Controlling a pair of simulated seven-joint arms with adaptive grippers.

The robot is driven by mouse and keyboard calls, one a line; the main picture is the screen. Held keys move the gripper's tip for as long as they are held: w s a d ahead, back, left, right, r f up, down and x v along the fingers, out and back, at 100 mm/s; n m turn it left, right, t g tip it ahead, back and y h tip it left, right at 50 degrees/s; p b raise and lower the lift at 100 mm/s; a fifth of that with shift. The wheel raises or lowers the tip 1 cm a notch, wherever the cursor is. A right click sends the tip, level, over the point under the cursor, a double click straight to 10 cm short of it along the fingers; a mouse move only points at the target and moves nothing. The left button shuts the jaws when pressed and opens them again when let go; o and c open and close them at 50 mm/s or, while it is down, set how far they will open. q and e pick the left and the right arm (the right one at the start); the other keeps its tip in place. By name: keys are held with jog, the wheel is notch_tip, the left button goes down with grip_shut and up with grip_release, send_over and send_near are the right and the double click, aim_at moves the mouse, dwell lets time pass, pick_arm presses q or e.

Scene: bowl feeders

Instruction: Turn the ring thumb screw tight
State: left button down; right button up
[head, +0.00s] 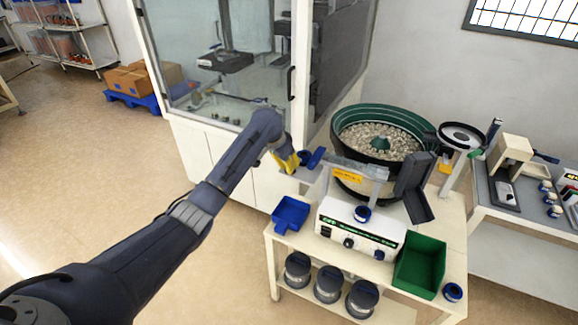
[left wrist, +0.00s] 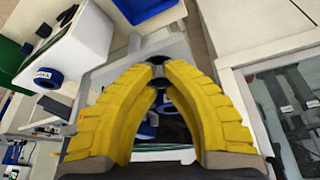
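My left gripper (head: 290,163) comes in from the left in the head view, at the left end of the feeder's track (head: 345,168). In the left wrist view its yellow fingers (left wrist: 158,76) converge, with their tips on either side of a small dark round piece (left wrist: 158,71). This piece looks like the ring thumb screw, and the tips appear closed on it. The screw's shape and how deep it sits are mostly hidden by the fingers. In the head view the screw cannot be made out behind the gripper. My right gripper is in neither view.
The green bowl feeder (head: 380,112) full of small parts stands behind the track. The white control box (head: 358,238), a blue scoop (head: 290,214) and a green bin (head: 420,265) are on the bench. A glass-fronted cabinet (head: 225,60) stands close behind my left gripper.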

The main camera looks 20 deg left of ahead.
pick_arm(q)
jog(key=shift+r, duration=0.2)
dwell(0.5)
jog(key=shift+w+m+h, duration=0.15)
jog(key=shift+m+h, duration=0.25)
jog(key=shift+m, duration=0.7)
jog(key=shift+w+d+m+g+h, duration=0.15)
jog(key=shift+m+g, duration=0.3)
jog(key=shift+m, duration=0.55)
jog(key=shift+s+a+m+g+h, duration=0.1)
jog(key=shift+m+g+h, duration=0.25)
jog(key=shift+m, duration=0.65)
jog(key=shift+d, duration=0.1)
jog(key=c, duration=1.7)
grip_release()
jog(key=shift+d, duration=0.1)
jog(key=o, duration=0.6)
jog(key=shift+a+f, duration=0.1)
jog(key=shift+a, duration=0.25)
jog(key=v, duration=1.2)
